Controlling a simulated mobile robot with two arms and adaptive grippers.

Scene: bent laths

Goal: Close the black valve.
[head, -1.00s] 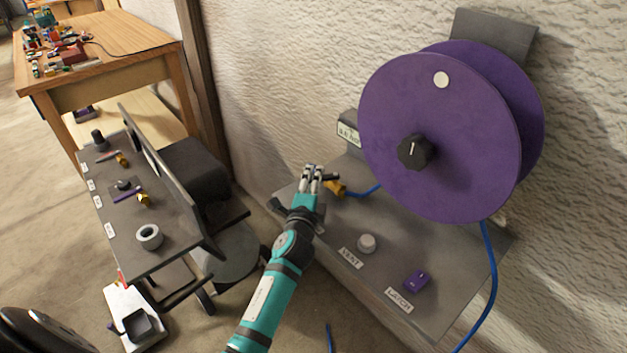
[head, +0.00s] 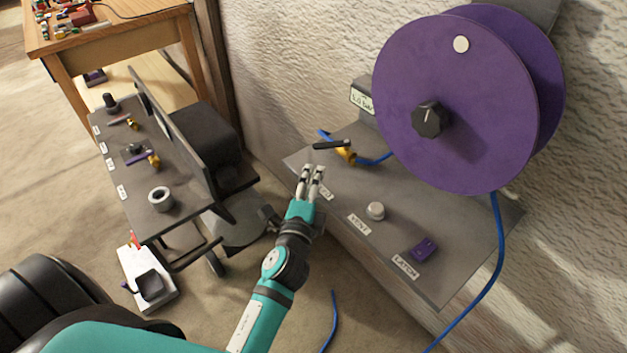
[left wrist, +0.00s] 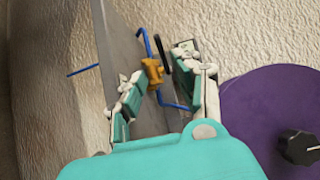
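The black valve has a black lever handle (head: 331,145) on a brass body (head: 346,155), set on a grey shelf (head: 330,172) by the wall. Blue hose shows on both sides of it. In the head view the lever lies slanted to the hose line. My left gripper (head: 312,169) is in front of and below the valve, apart from it and empty. In the left wrist view its fingers (left wrist: 163,78) are spread, with the brass body (left wrist: 153,73) and black lever (left wrist: 162,53) showing beyond the gap. My right gripper is not in view.
A large purple reel (head: 450,105) with a black knob stands right of the valve. The shelf also carries a pale VENT knob (head: 375,211) and a purple LATCH switch (head: 424,248). A grey cart (head: 150,225) with a purple-handled valve (head: 139,158) stands at left.

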